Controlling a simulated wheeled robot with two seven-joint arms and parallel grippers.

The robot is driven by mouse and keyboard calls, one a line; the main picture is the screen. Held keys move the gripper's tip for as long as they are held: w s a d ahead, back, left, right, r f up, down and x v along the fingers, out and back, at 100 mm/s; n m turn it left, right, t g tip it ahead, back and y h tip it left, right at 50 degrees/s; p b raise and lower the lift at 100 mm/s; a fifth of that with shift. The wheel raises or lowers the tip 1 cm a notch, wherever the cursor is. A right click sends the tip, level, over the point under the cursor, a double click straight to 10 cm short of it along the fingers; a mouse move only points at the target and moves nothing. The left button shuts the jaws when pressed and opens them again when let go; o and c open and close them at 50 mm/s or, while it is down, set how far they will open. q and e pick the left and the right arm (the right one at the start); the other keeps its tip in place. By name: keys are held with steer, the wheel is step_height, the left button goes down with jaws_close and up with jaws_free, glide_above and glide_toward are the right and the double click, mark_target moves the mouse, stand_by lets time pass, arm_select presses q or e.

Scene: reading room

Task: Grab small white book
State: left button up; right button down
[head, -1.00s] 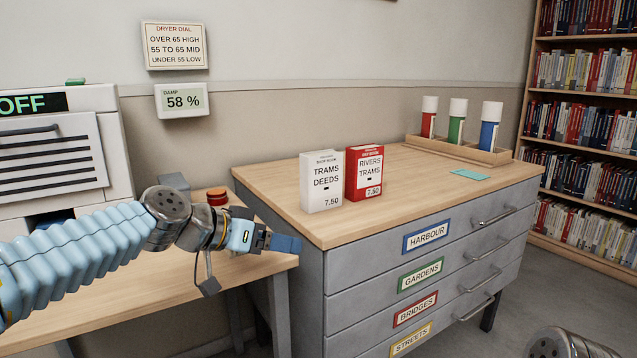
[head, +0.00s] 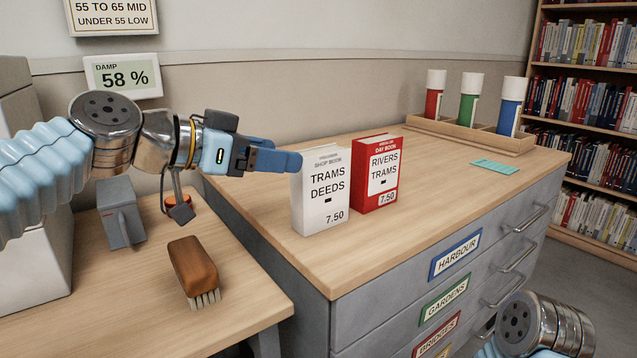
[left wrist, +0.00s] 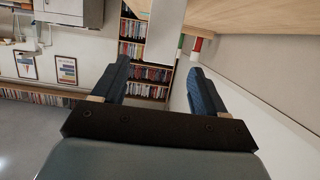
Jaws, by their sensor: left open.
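The small white book (head: 325,196), marked TRAMS DEEDS and 7.50, stands upright on the wooden cabinet top (head: 300,262). My left gripper (head: 292,162) is open in the head view, its blue fingers at the left edge of the white book near its top. In the left wrist view the fingers (left wrist: 160,68) are spread, with a pale upright face of the white book (left wrist: 163,38) showing beyond and between them. I cannot tell how deep the book is between them. A red book (head: 378,172), marked RIVERS TRAMS, stands close on its right. My right gripper is out of view.
A wooden rack (head: 470,137) with red, green and blue tubes stands at the cabinet's back. A teal card (head: 496,166) lies near the right. A brush (head: 194,272) and grey block (head: 121,214) are on the lower table at left. The cabinet's front top is clear.

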mark_target(321, 160)
arm_select(q)
steer(key=p+x, duration=0.2)
steer(key=x, duration=0.6)
steer(key=shift+w+d+p, duration=0.1)
steer(key=shift+d+p, duration=0.15)
steer(key=shift+p, duration=0.05)
steer(key=shift+w+d+f, duration=0.2)
steer(key=shift+w+d, duration=0.1)
steer(key=shift+d, duration=0.1)
jaws_close()
